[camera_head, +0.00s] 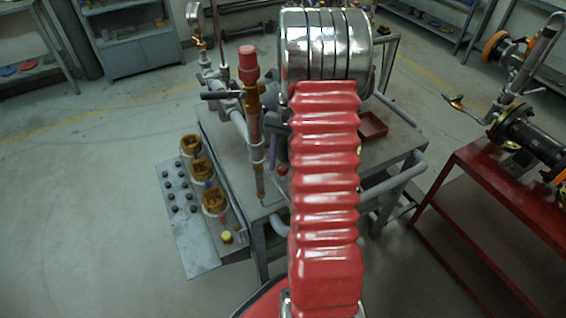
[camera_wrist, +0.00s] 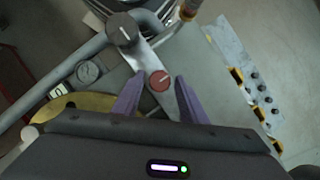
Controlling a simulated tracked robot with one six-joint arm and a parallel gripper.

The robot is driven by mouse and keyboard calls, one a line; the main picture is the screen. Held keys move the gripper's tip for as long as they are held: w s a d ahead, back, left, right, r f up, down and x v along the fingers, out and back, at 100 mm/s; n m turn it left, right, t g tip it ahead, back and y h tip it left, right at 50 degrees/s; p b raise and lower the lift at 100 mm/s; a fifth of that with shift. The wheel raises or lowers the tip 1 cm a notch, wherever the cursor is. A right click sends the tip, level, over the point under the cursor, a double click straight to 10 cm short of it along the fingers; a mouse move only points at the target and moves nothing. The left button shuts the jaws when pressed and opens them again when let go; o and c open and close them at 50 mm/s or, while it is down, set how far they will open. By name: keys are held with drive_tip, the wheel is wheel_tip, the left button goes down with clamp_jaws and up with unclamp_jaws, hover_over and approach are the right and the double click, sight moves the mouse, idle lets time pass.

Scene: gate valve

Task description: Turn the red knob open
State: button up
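The red knob (camera_wrist: 160,80) is a small round disc with a pale line across its face, on a grey pipe fitting in the wrist view. My gripper (camera_wrist: 159,86) has two purple fingers, spread apart. The knob shows between their tips, with a gap on each side. I cannot tell how far the tips are above it. In the head view, a small red round part (camera_head: 283,170), seemingly the knob, shows just left of my red arm, near a purple finger (camera_head: 273,151). My arm hides most of the gripper there.
A black knob (camera_wrist: 122,28) and a gauge (camera_wrist: 88,71) are close by in the wrist view. A vertical pipe with a red cap (camera_head: 248,61) stands left of my arm. Brass valves (camera_head: 201,172) line the grey bench's left side. A red table (camera_head: 470,205) stands at right.

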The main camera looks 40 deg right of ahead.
drive_tip(key=shift+o, duration=0.7)
drive_tip(key=v, duration=1.3)
drive_tip(key=shift+d+r, duration=0.2)
drive_tip(key=shift+r, duration=0.1)
drive_tip(key=shift+w, duration=0.1)
